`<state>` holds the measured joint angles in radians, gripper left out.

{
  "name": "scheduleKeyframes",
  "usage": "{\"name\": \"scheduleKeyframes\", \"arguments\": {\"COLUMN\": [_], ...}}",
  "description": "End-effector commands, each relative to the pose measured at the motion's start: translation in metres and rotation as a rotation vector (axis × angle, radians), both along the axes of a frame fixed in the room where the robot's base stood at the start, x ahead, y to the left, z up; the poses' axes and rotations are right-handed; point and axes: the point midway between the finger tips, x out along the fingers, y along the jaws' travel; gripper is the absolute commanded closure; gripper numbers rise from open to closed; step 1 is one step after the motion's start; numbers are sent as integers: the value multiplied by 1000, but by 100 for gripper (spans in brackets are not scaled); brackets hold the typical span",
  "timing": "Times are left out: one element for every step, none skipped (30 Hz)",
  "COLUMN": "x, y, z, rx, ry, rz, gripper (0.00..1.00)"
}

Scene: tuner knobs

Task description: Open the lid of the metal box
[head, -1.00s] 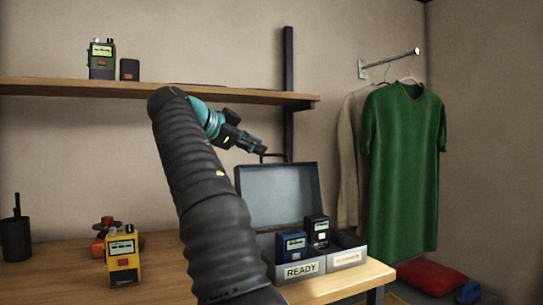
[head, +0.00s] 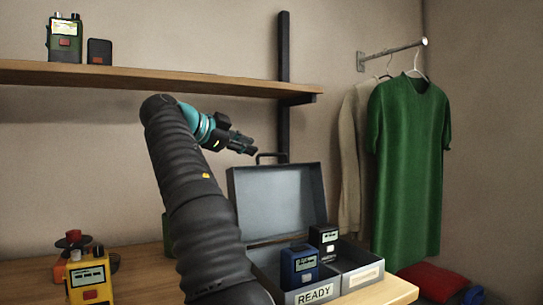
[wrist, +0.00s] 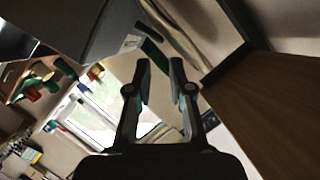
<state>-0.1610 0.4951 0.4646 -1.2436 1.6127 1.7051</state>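The metal box (head: 360,283) is grey and stands at the right end of the wooden table, with a READY label on its front. Its lid (head: 278,203) stands raised and nearly upright at the back, with a dark handle (head: 270,157) on its top edge. The box is open. My gripper (head: 250,146) is just left of and slightly above the handle, apparently apart from it. In the wrist view my gripper (wrist: 160,72) has its two fingers spread with nothing between them. My arm hides the left part of the box.
A blue radio (head: 299,264) and a black radio (head: 324,240) stand in the box. A yellow radio (head: 90,281) is at the table's left. The shelf (head: 170,79) above holds a green radio (head: 65,39). A green shirt (head: 408,165) hangs at right.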

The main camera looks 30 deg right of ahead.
Motion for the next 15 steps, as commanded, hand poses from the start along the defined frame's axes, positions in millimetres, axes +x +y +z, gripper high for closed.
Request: {"name": "scheduleKeyframes", "arguments": {"x": [2,3,6,8,10,12,13,15,17,19,20,22,23,24,26], "y": [-11,-16,-23,-28,-32,-40,-44,-49,-55,-60,-63,-69,-72,-75,-78], "z": [-3,-5,-7,-8,-10,-13,-14,-16,-17,-19,-20,-22,-23,-24,-25], "rx": [-1,0,0,-1,0,1,0,0,0,0,0,1,1,0,0], "ry": [2,2,2,2,2,2,1,1,1,1,1,1,2,2,1], "rz": [-4,-3,-4,-4,-3,-4,-3,-3,-3,-3,-2,-3,-2,-2,-1], "gripper": [79,79,79,79,79,79,79,79,79,79,79,79,79,79,79]}}
